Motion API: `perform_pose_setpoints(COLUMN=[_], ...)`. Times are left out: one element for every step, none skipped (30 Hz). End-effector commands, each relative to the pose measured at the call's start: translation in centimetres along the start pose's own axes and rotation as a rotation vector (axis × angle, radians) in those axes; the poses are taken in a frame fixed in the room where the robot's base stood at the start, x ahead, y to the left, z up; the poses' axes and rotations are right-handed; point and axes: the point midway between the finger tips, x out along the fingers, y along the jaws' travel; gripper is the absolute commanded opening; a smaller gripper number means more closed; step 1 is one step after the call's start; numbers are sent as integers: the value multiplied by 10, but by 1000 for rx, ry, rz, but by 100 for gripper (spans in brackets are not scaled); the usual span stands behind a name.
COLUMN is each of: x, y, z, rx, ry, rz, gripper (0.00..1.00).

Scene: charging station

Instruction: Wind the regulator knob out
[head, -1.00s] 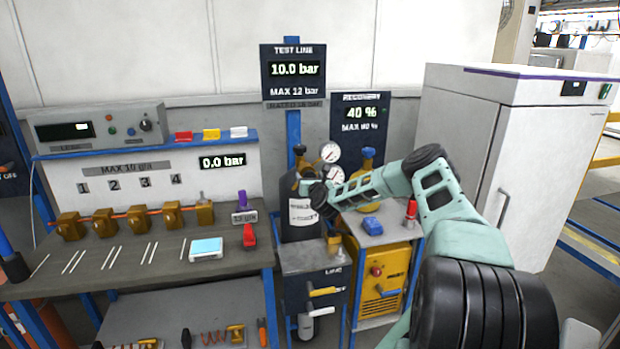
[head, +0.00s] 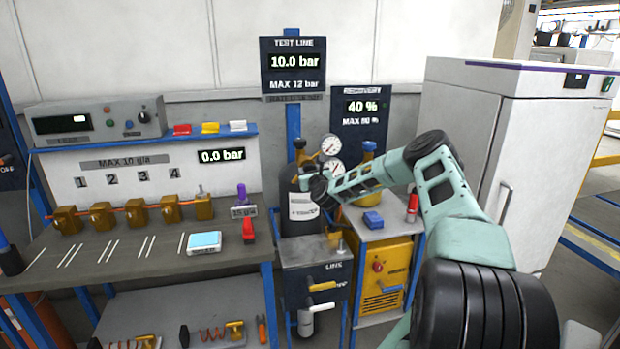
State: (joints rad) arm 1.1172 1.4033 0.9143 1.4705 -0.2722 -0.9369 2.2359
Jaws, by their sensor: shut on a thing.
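A dark gas cylinder (head: 302,222) with a white label stands behind the grey line cabinet. Its regulator carries two round white gauges (head: 331,145) at the top. My gripper (head: 304,183) is at the regulator, in front of the cylinder's neck, reached from the right. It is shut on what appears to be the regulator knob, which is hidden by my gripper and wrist. The gauge needles are too small to read. The test line display (head: 295,63) reads 10.0 bar, with MAX 12 bar below it.
The grey line cabinet (head: 315,254) with yellow and white handles stands below my gripper. A blue block (head: 372,220) and a red item (head: 413,207) are on the cart under my arm. A recovery display (head: 362,106) reads 40 %. A workbench (head: 130,262) is at left, a white cabinet (head: 470,140) at right.

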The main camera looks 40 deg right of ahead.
Motion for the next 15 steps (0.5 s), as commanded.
perform_pose_setpoints(x=[0, 0, 0, 0, 0, 0, 0, 0, 0, 0, 0, 0, 0, 0, 0], y=[2, 2, 2, 2, 2, 2, 2, 2, 2, 2, 2, 2, 2, 3, 3], z=[-6, -6, -6, -6, -6, -6, -6, -6, -6, -5, -5, -6, -5, -5, -5], rx=[-44, -72, -111, -139, -167, -207, -234, -263, -301, -331, -359, -397, -425, -454, -492], ry=[-3, -3, -3, -2, -2, -3, -2, -3, -3, -3, -3, -2, -3, -3, -3], rz=[1, 1, 1, 1, 1, 1, 1, 0, 0, 0, 0, 0, 0, 1, 1], gripper=[23, 23, 23, 23, 23, 23, 23, 23, 23, 23, 23, 23, 23, 23, 23])
